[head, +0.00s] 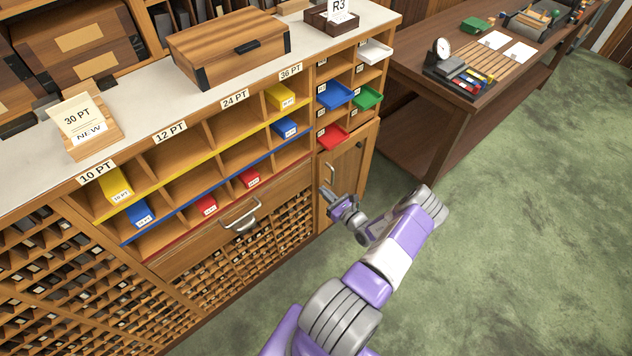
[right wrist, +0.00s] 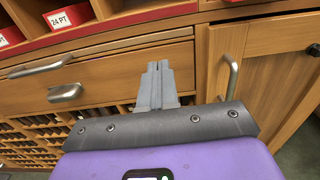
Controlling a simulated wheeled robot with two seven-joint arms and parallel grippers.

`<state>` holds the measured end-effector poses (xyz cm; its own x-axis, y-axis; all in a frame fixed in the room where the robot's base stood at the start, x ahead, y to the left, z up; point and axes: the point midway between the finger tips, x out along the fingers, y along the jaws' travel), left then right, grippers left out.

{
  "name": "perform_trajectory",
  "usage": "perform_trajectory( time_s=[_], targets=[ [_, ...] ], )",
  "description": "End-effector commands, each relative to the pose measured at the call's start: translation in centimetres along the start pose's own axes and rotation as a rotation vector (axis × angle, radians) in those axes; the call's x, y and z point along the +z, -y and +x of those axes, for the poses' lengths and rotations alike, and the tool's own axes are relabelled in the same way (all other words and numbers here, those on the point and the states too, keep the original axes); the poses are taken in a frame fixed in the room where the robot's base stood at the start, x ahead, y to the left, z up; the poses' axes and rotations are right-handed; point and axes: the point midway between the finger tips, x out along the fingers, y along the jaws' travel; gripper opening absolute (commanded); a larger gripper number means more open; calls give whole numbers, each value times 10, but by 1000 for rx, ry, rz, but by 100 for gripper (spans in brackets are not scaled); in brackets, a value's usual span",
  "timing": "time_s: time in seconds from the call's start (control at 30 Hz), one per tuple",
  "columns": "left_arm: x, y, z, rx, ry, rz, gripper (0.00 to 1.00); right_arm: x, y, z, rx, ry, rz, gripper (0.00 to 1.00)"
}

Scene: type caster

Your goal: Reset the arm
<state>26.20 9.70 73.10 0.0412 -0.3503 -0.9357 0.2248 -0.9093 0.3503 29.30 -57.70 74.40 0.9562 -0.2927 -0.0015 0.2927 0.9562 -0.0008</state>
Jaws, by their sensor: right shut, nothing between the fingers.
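My right arm, purple and grey, reaches in from the bottom of the head view. Its gripper (head: 327,194) is in front of the cabinet's lower right door and appears empty. In the right wrist view the gripper (right wrist: 157,68) has its two grey fingers together, with nothing between them. The fingers point toward the wooden drawer front, between the drawer's handle and the door's handle; I cannot tell how far off they are. My left gripper is not in view.
The wooden cabinet has pigeonholes with yellow, blue and red boxes. Small trays, including a red tray (head: 332,137) and a green tray (head: 367,97), stick out at its right end. A drawer handle (head: 241,216) and door handle (right wrist: 231,78) protrude. A desk (head: 420,110) stands right; green carpet (head: 520,220) is clear.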

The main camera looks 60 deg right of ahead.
Motion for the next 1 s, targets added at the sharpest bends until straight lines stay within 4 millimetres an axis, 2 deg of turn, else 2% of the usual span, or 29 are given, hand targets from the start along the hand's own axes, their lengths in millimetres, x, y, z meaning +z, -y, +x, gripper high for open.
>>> perform_trajectory(
  time_s=[0.13,0.43,0.57,0.67,0.77,0.8,0.87,0.9,0.97,1.0],
  targets=[
    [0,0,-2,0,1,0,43,0,1,-14,-2,-1,-1,0],
    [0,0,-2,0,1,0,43,0,-1,-17,2,-1,0,0],
    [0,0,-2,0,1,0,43,-3,-23,-8,69,-22,4,0],
    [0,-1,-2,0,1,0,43,-8,-71,7,218,-69,5,0],
    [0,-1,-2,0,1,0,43,-15,-143,16,444,-140,-16,0],
    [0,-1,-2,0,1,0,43,-18,-175,15,548,-170,-33,0],
    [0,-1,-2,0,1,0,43,-22,-221,9,706,-218,-69,0],
    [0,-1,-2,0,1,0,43,-24,-251,1,815,-248,-101,0],
    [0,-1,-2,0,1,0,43,-28,-294,-16,988,-292,-165,0],
    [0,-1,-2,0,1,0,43,-30,-321,-32,1110,-318,-222,0]
  ],
)
